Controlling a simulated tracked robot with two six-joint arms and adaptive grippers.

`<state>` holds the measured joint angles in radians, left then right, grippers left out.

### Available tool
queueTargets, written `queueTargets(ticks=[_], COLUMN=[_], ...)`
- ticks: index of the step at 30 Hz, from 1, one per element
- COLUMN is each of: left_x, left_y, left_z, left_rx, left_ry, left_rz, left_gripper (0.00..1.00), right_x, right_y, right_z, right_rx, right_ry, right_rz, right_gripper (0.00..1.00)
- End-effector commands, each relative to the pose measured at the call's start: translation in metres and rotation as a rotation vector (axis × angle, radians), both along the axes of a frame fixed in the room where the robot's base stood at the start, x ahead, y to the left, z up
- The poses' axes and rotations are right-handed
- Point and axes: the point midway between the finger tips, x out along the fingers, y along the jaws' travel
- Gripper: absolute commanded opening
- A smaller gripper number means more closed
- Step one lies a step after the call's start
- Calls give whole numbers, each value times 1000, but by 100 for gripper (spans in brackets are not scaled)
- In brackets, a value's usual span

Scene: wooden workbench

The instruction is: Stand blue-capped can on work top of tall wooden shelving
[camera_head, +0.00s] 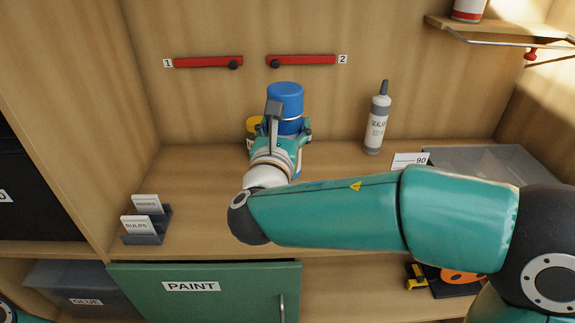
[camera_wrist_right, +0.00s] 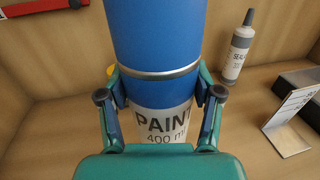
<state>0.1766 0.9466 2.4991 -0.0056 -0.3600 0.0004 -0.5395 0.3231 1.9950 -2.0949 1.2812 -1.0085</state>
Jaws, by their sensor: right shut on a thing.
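The blue-capped can (camera_head: 285,98) is upright over the work top (camera_head: 200,185) of the tall wooden shelving. Its blue body and a white "PAINT 400 ml" label fill the middle of the right wrist view (camera_wrist_right: 155,40). My right gripper (camera_head: 288,132) is shut on the can, with a finger on each side (camera_wrist_right: 160,105). The can's base is hidden behind my gripper and wrist, so I cannot tell whether it touches the work top. My left gripper is not in view; only a bit of teal shows at the lower left corner of the head view.
A yellow-topped container (camera_head: 254,126) stands close on the can's left, partly hidden. A sealant bottle (camera_head: 378,120) stands to the right, near a "90" card (camera_head: 410,161) and a grey tray (camera_head: 480,160). Card holders (camera_head: 147,225) stand at the left. Red bars (camera_head: 208,62) are on the back wall.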

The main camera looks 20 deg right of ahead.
Motion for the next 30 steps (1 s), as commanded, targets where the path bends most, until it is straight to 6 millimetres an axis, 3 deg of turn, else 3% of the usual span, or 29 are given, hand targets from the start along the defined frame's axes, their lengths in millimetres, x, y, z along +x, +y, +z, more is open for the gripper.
queueTargets(ticks=[3, 11, 18, 27, 28, 30], left_x=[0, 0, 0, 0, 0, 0], left_y=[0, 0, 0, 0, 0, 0], left_z=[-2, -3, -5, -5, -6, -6], left_rx=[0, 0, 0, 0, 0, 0], left_ry=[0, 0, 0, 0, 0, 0], left_rz=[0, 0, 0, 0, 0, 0], left_gripper=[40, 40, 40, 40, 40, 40], right_x=[0, 0, 0, 0, 0, 0], right_y=[0, 0, 1, 0, 0, 0], right_z=[-26, -46, -79, -85, -87, -87], right_rx=[-4, -1, -3, 0, 0, 0], right_ry=[1, -3, -1, -4, -1, -1], right_rz=[-1, -1, 1, 0, 0, 0], right_gripper=[13, 13, 13, 13, 68, 80])
